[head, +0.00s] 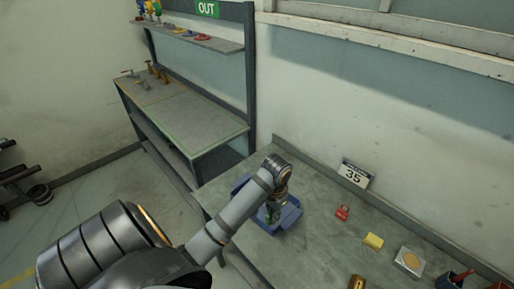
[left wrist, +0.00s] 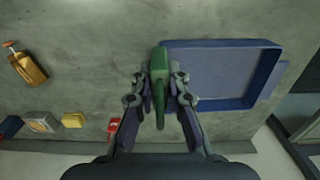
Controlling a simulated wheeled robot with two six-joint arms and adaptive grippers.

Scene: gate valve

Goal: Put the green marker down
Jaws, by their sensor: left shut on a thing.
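The green marker (left wrist: 159,88) is gripped between the fingers of my left gripper (left wrist: 160,96) in the left wrist view. It lies lengthwise down the picture, overlapping the left wall of the blue tray (left wrist: 268,75). In the head view my left gripper (head: 275,207) points down in front of the blue tray (head: 291,217) on the workbench and hides part of it. A bit of green shows at its fingers. I cannot tell the marker's height above the bench or tray. The part of the tray in the left wrist view looks empty. My right gripper is not in view.
Right of the tray on the bench are a red padlock (head: 342,212), a yellow block (head: 373,241), a grey box (head: 409,261) and a brass item (head: 357,283).

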